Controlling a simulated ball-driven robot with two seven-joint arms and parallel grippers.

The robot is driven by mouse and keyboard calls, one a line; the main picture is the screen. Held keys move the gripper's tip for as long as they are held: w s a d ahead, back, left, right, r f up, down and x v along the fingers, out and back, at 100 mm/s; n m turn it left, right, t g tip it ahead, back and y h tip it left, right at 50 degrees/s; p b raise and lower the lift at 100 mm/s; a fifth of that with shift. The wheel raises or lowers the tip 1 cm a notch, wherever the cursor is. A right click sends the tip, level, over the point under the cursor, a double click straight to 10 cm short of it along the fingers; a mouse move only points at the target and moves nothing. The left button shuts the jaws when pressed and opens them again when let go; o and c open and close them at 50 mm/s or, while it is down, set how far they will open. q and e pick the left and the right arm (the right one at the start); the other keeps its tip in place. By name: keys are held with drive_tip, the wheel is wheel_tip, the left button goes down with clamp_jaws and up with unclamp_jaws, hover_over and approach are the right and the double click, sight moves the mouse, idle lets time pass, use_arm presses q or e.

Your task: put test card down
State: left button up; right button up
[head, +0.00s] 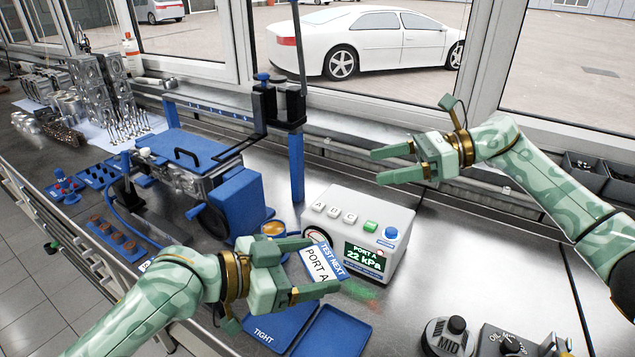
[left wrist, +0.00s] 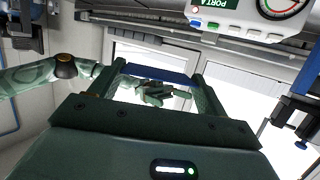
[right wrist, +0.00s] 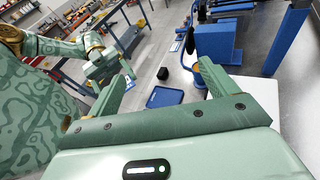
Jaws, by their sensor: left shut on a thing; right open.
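The test card (head: 320,262) is white with a blue band reading "TEST NEXT" and "PORT A". My left gripper (head: 314,266) is shut on it and holds it in front of the white tester box (head: 395,215), whose screen reads "PORT A 22 kPa". The card's blue edge also shows between the fingers in the left wrist view (left wrist: 158,74). Two blue trays lie below the left gripper: one marked "TIGHT" (head: 268,330) and one beside it to the right (head: 335,335). My right gripper (head: 384,166) is open and empty, raised behind the tester; its fingers also show in the right wrist view (right wrist: 165,75).
A blue engine stand (head: 235,205) with an engine under a blue cover (head: 185,150) stands left of the tester. A dial block marked "MID" (head: 447,335) and a switch box (head: 505,343) sit at the front right. The metal bench right of the tester (head: 480,255) is clear.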

drive_tip(key=s+a+r+n+g+h, duration=0.3)
drive_tip(key=s+a+n+h, duration=0.35)
drive_tip(key=a+n, duration=0.35)
use_arm(q)
drive_tip(key=shift+a, duration=0.15)
use_arm(e)
drive_tip(key=r+n+t+h, duration=0.2)
drive_tip(key=n+t+h, duration=0.1)
drive_tip(key=n+h, duration=0.6)
hover_over(316, 263)
drive_tip(key=n, duration=0.1)
drive_tip(key=shift+y, duration=0.25)
wheel_tip(316, 263, down, 12)
drive_tip(key=shift+d+f, duration=0.1)
drive_tip(key=shift+f, duration=0.05)
use_arm(q)
drive_tip(key=shift+o, duration=0.2)
drive_tip(key=shift+d, duration=0.2)
use_arm(e)
drive_tip(key=c, duration=1.1)
